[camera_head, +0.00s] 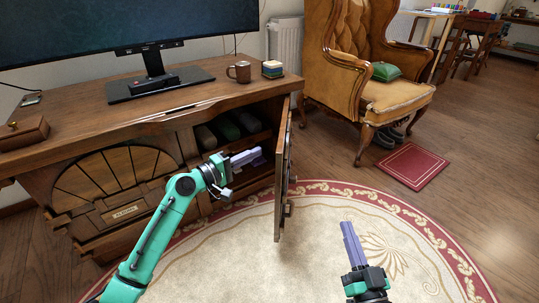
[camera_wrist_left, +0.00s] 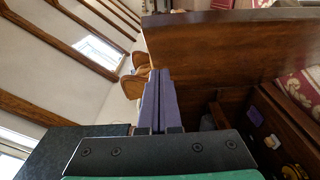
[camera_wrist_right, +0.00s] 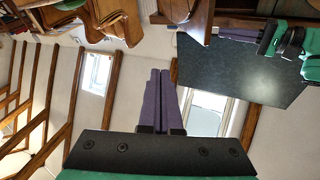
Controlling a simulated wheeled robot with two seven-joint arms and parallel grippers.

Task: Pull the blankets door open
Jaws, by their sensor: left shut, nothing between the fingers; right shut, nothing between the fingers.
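The right-hand door (camera_head: 283,170) of the wooden cabinet (camera_head: 120,112) stands swung outward, nearly edge-on in the head view. Rolled cloths (camera_head: 225,128) lie in the compartment behind it. My left gripper (camera_head: 258,153) is shut and empty, in front of that opening on the inner side of the door. In the left wrist view a broad wooden panel (camera_wrist_left: 230,48), apparently this door, lies beside the fingers. My right gripper (camera_head: 345,226) is shut and empty over the rug, right of the door and apart from it. The left-hand door (camera_head: 125,185) is closed, with a label I cannot read.
A monitor (camera_head: 150,85), a mug (camera_head: 240,72) and a small stack (camera_head: 272,69) stand on the cabinet top. A leather armchair (camera_head: 395,98) stands behind right, near a small red mat (camera_head: 410,166). The round rug (camera_head: 320,270) is clear of objects.

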